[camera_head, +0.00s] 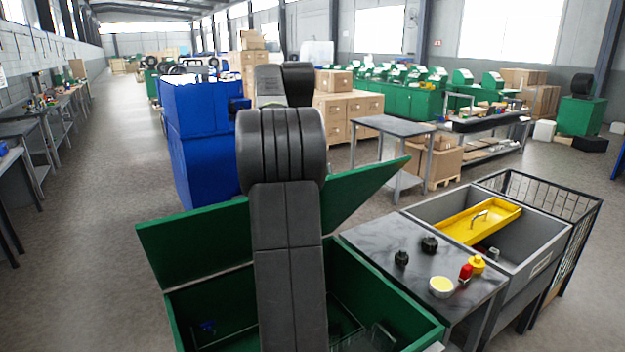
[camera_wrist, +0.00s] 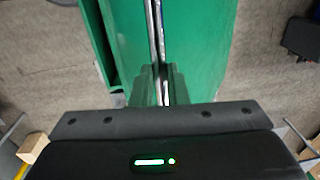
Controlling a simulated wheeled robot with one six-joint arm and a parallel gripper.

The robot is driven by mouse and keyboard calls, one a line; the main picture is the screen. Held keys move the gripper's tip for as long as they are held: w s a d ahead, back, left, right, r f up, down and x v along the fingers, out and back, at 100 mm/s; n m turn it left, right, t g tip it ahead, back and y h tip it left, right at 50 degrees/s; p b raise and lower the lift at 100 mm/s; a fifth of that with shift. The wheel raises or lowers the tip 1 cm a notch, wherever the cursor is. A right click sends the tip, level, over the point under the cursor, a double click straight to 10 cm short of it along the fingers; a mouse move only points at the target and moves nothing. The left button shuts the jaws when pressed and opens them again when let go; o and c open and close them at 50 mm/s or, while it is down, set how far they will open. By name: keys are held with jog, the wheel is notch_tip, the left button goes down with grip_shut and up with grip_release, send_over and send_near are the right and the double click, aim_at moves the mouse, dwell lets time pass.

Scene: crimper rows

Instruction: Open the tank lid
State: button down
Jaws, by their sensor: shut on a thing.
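The green tank (camera_head: 183,325) stands low in front of me in the head view. Its green lid (camera_head: 200,243) is raised and tilted up and back, with the tank's inside showing below it. My arm crosses the middle of the lid and hides part of it. In the wrist view my gripper (camera_wrist: 162,88) is shut on the thin edge of the lid, whose green faces (camera_wrist: 205,50) spread to both sides. The gripper's fingers are hidden behind my arm in the head view.
Right of the tank is a grey table (camera_head: 400,281) with black knobs, a red bottle and a yellow-topped jar. Beside it is a grey bin (camera_head: 545,240) holding a yellow tray (camera_head: 465,226). A blue cabinet (camera_head: 195,165) stands behind. Floor at left (camera_head: 100,230) is clear.

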jog(key=shift+w+a+r, duration=0.3)
jog(key=shift+w+a, duration=0.25)
jog(key=shift+w, duration=0.3)
jog(key=shift+w+a+r, duration=0.25)
jog(key=shift+w+a, duration=0.3)
jog(key=shift+w, duration=0.3)
jog(key=c, duration=1.6)
grip_release()
jog(key=shift+w+f, duration=0.1)
jog(key=shift+o, duration=1)
jog(key=shift+w+a, duration=0.3)
jog(key=shift+w, duration=0.1)
jog(key=shift+s+d, duration=0.2)
